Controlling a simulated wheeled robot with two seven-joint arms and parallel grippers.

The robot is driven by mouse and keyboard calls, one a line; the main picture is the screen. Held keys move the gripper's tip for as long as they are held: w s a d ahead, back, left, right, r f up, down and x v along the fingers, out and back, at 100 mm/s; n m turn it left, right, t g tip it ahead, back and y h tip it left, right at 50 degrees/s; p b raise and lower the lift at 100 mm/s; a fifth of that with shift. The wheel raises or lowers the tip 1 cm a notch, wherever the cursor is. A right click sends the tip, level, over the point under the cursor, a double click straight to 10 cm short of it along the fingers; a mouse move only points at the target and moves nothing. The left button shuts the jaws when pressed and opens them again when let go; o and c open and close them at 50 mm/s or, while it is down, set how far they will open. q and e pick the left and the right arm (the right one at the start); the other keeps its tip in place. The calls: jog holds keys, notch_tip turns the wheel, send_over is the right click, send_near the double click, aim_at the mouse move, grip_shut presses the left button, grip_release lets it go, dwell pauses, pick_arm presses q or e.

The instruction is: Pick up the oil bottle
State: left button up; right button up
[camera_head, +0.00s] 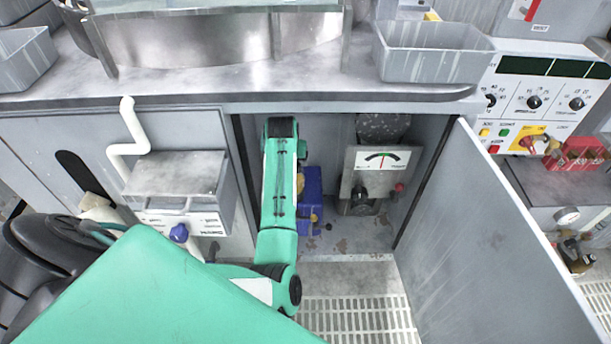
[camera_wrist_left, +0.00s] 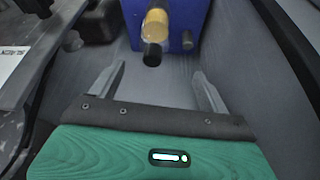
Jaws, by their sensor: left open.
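The oil bottle appears to be the amber bottle (camera_wrist_left: 156,22) with a black end in the left wrist view. It lies close against or in front of a blue box; I cannot tell whether they touch. In the head view only a small yellowish part (camera_head: 300,182) shows beside my arm. My left gripper (camera_wrist_left: 158,85) is open, its two fingers apart with nothing between them. The bottle's black end is just beyond the fingertips, roughly centred. In the head view my left arm reaches into the open cabinet and hides the gripper. My right gripper is not in view.
The blue box (camera_head: 313,195) stands in the cabinet, right of my arm. A gauge unit (camera_head: 383,160) is further right inside. The open cabinet door (camera_head: 500,240) bounds the right side, and a grey box (camera_head: 180,175) the left. The countertop (camera_head: 330,90) lies above.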

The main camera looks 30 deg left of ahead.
pick_arm(q)
jog(key=x, duration=0.2)
jog(key=b+x, duration=0.1)
jog(key=x, duration=0.5)
jog(key=shift+w+d+r+b, duration=0.15)
jog(key=shift+w+b, duration=0.2)
jog(key=shift+w, duration=0.05)
jog(key=x, duration=0.1)
jog(key=b+x, duration=0.1)
jog(key=x, duration=0.2)
jog(key=shift+d+f, duration=0.2)
jog(key=shift+f, duration=0.15)
jog(key=shift+w+a+f, duration=0.1)
jog(key=shift+w+f, duration=0.1)
jog(key=shift+f, duration=0.3)
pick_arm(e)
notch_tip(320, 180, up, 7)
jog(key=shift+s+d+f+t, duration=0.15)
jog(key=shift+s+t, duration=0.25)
pick_arm(q)
jog(key=shift+c, duration=0.2)
jog(key=shift+r, duration=0.1)
jog(key=c, duration=1.3)
